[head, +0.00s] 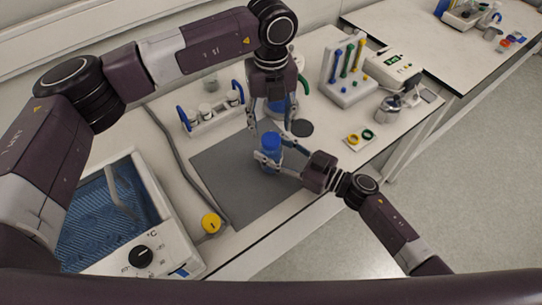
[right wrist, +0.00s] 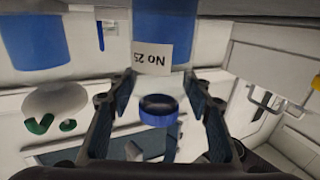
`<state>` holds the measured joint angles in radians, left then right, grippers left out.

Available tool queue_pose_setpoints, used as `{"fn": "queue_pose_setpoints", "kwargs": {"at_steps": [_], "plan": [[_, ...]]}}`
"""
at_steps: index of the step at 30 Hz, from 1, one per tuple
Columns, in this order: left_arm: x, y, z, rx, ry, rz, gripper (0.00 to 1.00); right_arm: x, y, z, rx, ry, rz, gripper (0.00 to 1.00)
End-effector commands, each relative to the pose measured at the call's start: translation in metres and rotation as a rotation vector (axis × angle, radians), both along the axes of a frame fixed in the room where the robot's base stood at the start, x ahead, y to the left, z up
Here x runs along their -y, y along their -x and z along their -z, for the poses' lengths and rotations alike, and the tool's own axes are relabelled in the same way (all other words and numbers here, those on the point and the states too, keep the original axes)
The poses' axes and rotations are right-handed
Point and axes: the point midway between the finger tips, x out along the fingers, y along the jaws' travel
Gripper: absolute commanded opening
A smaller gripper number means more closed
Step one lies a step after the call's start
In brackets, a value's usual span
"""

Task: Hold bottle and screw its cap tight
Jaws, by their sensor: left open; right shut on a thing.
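The bottle (head: 270,158) stands over the grey mat, with blue contents and a blue cap (head: 270,139) at its top. My right gripper (head: 275,165) comes in from the right and is shut on the bottle's body. In the right wrist view the bottle (right wrist: 165,22) shows inverted between my fingers, with a "No 25" label; the blue ring (right wrist: 160,118) with a dark middle looks like its cap. My left gripper (head: 270,128) points down from above, open, its fingers apart around the cap's level. Whether they touch the cap is unclear.
The grey mat (head: 225,180) is mostly bare. A water bath (head: 165,262) and a yellow-capped container (head: 211,224) stand at left. A white rack (head: 213,118) and a tube stand (head: 347,88) are behind. A dark disc (head: 302,128) and a small ring tray (head: 352,143) lie right.

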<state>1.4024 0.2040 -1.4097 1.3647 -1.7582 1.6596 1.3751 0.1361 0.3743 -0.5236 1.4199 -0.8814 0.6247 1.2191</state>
Motion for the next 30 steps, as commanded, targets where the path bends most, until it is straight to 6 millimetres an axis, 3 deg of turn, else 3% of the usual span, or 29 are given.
{"fn": "queue_pose_setpoints", "kwargs": {"at_steps": [3, 9, 21, 30], "plan": [[0.000, 0.001, 0.020, -0.003, 0.000, -0.001, 0.50, 0.000, 0.000, 0.000, 0.000, 0.000, 0.001, 0.00], [0.000, 0.000, 0.041, -0.002, 0.000, -0.001, 0.50, 0.000, 0.000, 0.000, 0.000, 0.000, 0.001, 0.00], [0.000, 0.000, 0.047, 0.000, 0.000, 0.000, 0.49, 0.000, 0.000, 0.000, 0.000, 0.000, 0.001, 0.00], [0.000, 0.000, 0.046, 0.000, 0.000, 0.000, 0.16, 0.000, 0.000, 0.000, 0.000, 0.000, 0.001, 0.00]]}}
